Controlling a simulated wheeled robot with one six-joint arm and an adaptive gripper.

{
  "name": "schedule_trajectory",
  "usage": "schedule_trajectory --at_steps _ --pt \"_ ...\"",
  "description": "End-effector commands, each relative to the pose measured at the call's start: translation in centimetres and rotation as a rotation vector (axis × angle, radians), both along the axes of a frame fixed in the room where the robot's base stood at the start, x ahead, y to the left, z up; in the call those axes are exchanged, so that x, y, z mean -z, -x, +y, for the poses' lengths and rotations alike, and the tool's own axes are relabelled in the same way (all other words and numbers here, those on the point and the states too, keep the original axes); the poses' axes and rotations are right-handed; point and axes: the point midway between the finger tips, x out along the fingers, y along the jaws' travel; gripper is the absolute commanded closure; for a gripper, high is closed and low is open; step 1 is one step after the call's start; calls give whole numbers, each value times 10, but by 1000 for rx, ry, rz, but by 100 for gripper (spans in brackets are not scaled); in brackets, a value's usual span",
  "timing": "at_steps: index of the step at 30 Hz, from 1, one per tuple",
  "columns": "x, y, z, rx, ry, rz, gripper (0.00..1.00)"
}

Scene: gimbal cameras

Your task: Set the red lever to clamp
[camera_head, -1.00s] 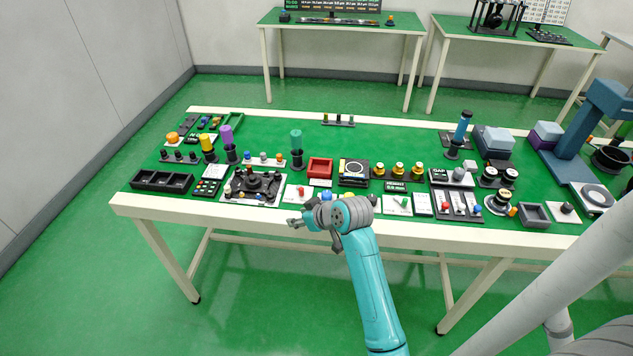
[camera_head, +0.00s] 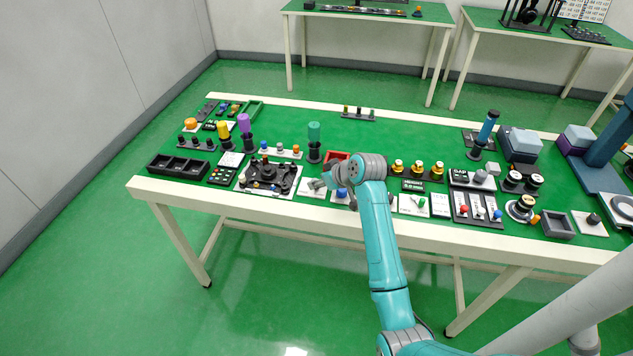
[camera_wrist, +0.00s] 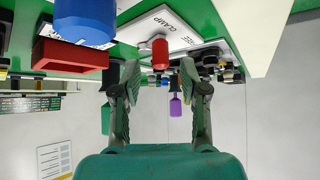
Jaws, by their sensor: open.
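The red lever (camera_wrist: 160,54) shows in the wrist view as a short red cylinder on a white plate (camera_wrist: 178,30) marked FREE and CLAMP. The wrist view appears upside down, with the table surface along the top. My gripper (camera_wrist: 158,74) is open, its two fingers apart on either side of the lever's line; I cannot tell whether the lever is between the tips. Nothing is held. In the head view my gripper (camera_head: 318,184) is at the table's front edge, over the white plate (camera_head: 312,196), and hides the lever.
A blue knob (camera_wrist: 85,20) is close beside the lever plate, with a red tray (camera_wrist: 70,57) near it. In the head view a black fixture with knobs (camera_head: 268,177) stands left of my gripper. The floor before the table is clear.

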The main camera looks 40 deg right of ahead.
Motion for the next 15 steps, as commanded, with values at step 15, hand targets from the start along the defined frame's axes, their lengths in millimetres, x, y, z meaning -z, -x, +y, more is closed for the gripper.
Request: schedule_trajectory --at_steps 15 --pt "18 -18 1 0 0 0 57"
